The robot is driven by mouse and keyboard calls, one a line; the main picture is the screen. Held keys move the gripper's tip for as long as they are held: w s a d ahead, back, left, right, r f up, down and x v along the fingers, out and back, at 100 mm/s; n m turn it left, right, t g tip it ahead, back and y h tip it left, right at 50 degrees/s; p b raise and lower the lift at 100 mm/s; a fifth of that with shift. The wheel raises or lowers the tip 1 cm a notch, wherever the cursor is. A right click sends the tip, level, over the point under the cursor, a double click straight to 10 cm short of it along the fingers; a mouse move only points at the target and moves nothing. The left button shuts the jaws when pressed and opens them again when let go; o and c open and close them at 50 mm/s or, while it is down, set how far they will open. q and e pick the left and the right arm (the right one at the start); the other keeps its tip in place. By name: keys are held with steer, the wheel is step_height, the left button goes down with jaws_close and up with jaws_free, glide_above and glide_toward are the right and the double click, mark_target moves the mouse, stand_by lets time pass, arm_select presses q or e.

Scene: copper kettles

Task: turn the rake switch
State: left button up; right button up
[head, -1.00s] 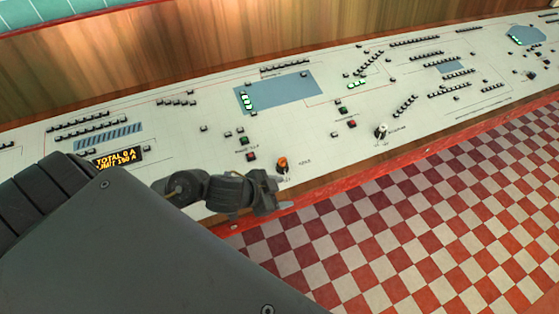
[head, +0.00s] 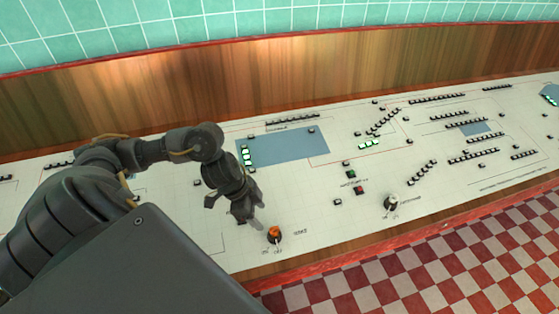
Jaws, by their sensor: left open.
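The rake switch looks to be the orange-topped knob (head: 275,234) near the front edge of the white control panel (head: 330,220). A small label sits to its right, too small to read surely. My left gripper (head: 250,214) is open over the panel, just behind and to the left of the orange knob. Its fingertips point down toward the knob and look apart from it. No object shows between the fingers. My right gripper is not in view.
A second, pale knob (head: 391,203) stands to the right. A wooden backboard (head: 300,80) rises behind. The panel's wooden front edge (head: 370,242) borders a checkered floor (head: 430,265).

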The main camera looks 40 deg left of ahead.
mark_target(271, 231)
arm_select(q)
steer(key=x, duration=0.9)
steer(key=shift+s+f, duration=0.2)
steer(key=shift+f, duration=0.05)
steer(key=shift+d+f, duration=0.15)
steer(key=shift+f, duration=0.15)
steer(key=shift+w+d+f, duration=0.1)
steer(key=shift+f, duration=0.15)
steer(key=c, duration=1)
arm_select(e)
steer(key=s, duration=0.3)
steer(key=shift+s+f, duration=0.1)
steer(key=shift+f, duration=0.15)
